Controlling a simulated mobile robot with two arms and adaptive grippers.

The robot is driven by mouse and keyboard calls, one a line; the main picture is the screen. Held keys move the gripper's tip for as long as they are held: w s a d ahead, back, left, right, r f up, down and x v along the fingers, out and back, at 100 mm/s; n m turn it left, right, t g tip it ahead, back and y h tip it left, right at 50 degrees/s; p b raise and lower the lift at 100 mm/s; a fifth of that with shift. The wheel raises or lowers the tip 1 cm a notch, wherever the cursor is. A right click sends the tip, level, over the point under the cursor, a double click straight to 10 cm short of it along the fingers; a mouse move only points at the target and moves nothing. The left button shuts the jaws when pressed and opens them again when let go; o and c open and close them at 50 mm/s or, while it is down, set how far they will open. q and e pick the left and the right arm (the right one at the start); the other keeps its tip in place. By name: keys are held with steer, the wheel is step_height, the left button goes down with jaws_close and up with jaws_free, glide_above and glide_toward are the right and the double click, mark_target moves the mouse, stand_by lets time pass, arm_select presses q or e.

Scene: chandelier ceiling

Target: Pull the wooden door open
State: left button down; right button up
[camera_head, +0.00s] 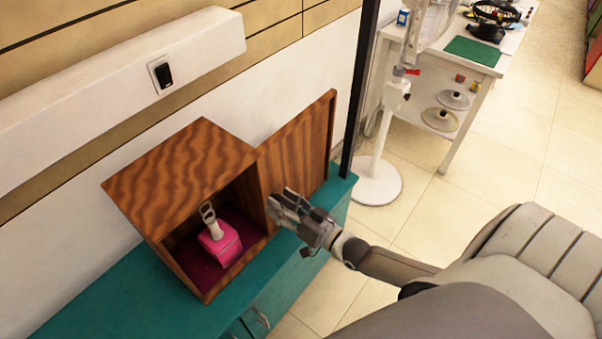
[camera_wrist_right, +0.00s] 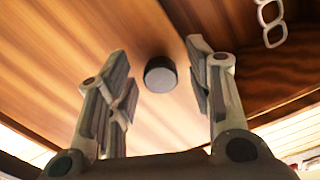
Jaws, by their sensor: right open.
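The wooden door (camera_head: 305,145) stands wide open, swung out to the right of a wooden box cabinet (camera_head: 180,175) with wavy grain. My right gripper (camera_head: 284,208) is in front of the door's lower part, near the box's front right edge. The door's wooden face also shows in the right wrist view (camera_wrist_right: 75,60), with a dark round knob (camera_wrist_right: 160,74) between the gripper's two fingers (camera_wrist_right: 162,95). The fingers are spread and I see gaps between them and the knob. The head view does not show the knob. My left gripper is out of view.
A pink block with a metal ring handle (camera_head: 220,238) sits inside the box. The box stands on a teal cabinet (camera_head: 110,285) against the wall. A dark post (camera_head: 361,90), a white stand (camera_head: 376,182) and a white table (camera_head: 480,85) are to the right. Tiled floor is open beyond.

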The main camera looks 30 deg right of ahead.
steer(key=v, duration=1.1)
steer(key=s+d+f+n+g+h, duration=0.15)
steer(key=s+f+g, duration=0.25)
steer(key=f, duration=0.9)
steer(key=s+d+f+g+h, duration=0.25)
steer(key=s+f, duration=0.25)
steer(key=f, duration=0.9)
steer(key=s+a+f+n+g, duration=0.1)
steer(key=s+a+f+g, duration=0.3)
steer(key=s+f, duration=0.3)
steer(key=s+a+f+n+g+h, duration=0.1)
steer(key=s+a+f+g, duration=0.3)
steer(key=s, duration=1)
step_height(320, 180, down, 4)
steer(key=shift+s+r+g+h, duration=0.1)
steer(key=shift+s+g+h, duration=0.25)
steer(key=shift+g, duration=0.5)
steer(key=shift+a, duration=0.1)
